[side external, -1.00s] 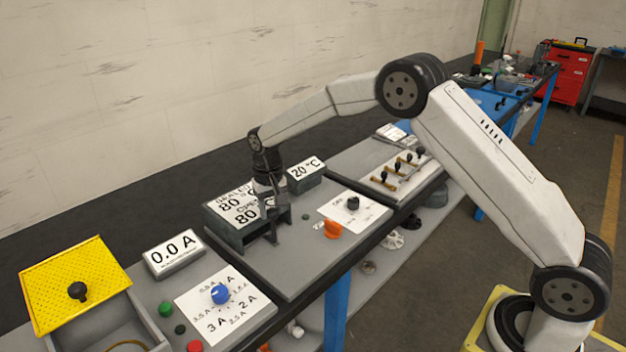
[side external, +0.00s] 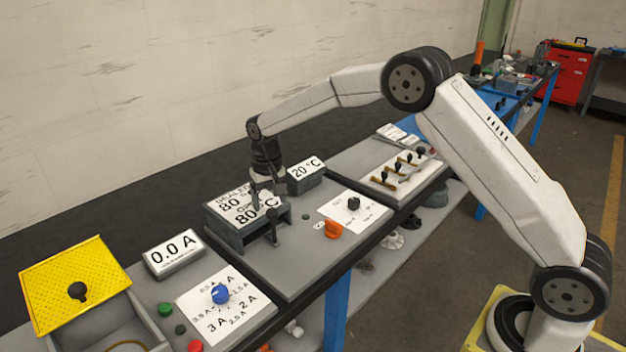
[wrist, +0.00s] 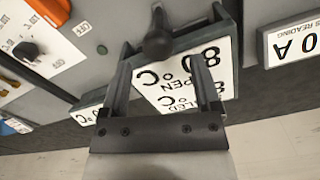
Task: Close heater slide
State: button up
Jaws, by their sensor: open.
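The heater is a dark grey-green box (side external: 232,236) with a white top label (side external: 228,204) reading 80 °C for sealed and open. A black upright handle with a round knob (side external: 273,216) stands at its front right; I take it for the slide's handle. In the wrist view the knob (wrist: 157,42) lies beyond and between the two finger lines, apart from both. My gripper (side external: 268,193) is above the box, behind the handle. In the wrist view my gripper (wrist: 162,62) is open and empty over the label. How far the slide stands open is hidden.
A 20 °C display (side external: 307,170) stands close right of the box. An orange knob (side external: 333,229) and a black dial (side external: 353,203) are on the panel to the right. A 0.0 A display (side external: 174,253) and yellow lid (side external: 75,285) are left. Bare panel lies in front.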

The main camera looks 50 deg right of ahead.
jog(key=shift+r, duration=2.75)
jog(key=shift+s, duration=0.1)
jog(key=shift+s+d, duration=0.15)
jog(key=shift+s, duration=0.35)
jog(key=s+d+f+n+t, duration=0.1)
jog(key=s+f, duration=0.1)
jog(key=s, duration=1.1)
jog(key=s+d+f+n+t, duration=0.1)
jog(key=s+f+n, duration=0.1)
jog(key=s, duration=1.1)
jog(key=shift+s+d+f+n+t, duration=0.25)
jog(key=shift+s+d+n+t, duration=0.05)
jog(key=shift+d, duration=0.05)
